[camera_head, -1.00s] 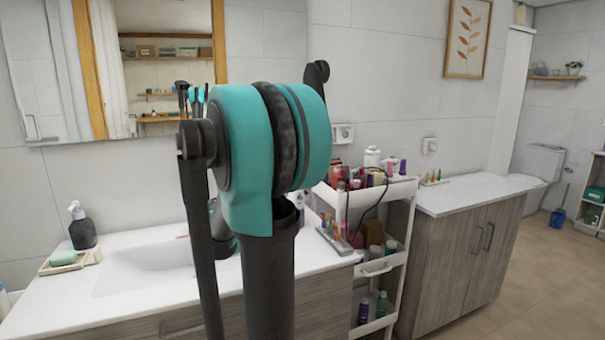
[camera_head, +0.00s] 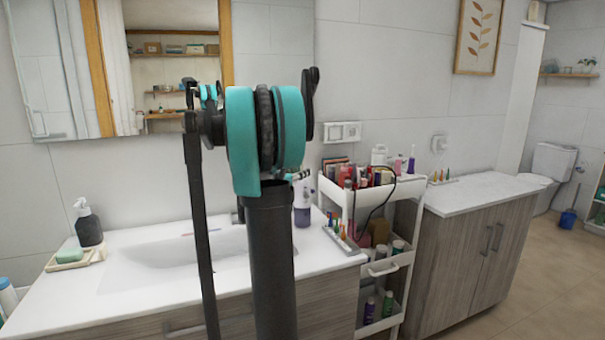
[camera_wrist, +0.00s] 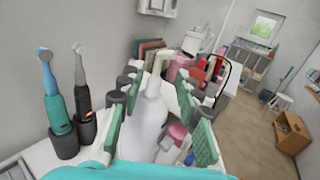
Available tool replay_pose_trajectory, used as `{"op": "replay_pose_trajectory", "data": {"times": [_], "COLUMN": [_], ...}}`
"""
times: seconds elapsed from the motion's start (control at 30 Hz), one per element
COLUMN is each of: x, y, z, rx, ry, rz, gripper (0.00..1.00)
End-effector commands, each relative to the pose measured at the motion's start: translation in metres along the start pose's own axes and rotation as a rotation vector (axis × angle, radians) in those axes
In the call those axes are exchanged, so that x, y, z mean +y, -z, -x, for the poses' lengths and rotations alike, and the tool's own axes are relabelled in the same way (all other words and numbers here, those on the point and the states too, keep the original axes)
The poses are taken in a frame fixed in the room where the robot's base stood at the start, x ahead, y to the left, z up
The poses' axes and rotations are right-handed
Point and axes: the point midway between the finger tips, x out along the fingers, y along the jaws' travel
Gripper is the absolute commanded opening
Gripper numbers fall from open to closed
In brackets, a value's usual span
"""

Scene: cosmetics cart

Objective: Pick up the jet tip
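Small coloured upright tips (camera_head: 343,231), which look like jet tips, stand in a grey holder at the counter's right edge in the head view. A similar small set (camera_head: 441,177) stands on the right cabinet. I cannot tell which the task means. In the wrist view my gripper (camera_wrist: 155,86) is open, its green-padded fingers spread. A white bottle-like thing with a bent nozzle (camera_wrist: 152,115) shows between and beyond the fingers; contact cannot be told. It seems to be the white and purple bottle (camera_head: 302,206) by the sink.
Two electric toothbrushes (camera_wrist: 57,105) stand in dark holders at left in the wrist view. A white cart (camera_head: 352,196) crowded with bottles stands between sink counter and cabinet (camera_head: 455,260). The cabinet top is mostly clear. A soap dispenser (camera_head: 88,225) and soap dish stand at left.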

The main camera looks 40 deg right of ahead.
Motion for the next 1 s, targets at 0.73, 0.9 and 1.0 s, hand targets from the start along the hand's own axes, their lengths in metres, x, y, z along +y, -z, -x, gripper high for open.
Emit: {"op": "replay_pose_trajectory", "data": {"times": [0.73, 0.9, 1.0], "x": [0.005, 0.005, 0.005], "y": [-0.001, -0.001, -0.001], "z": [-0.058, -0.058, -0.058], "rx": [0.000, 0.000, 0.000], "ry": [0.000, 0.000, 0.000], "rz": [-0.001, -0.001, -0.001], "gripper": [0.34, 0.23, 0.10]}}
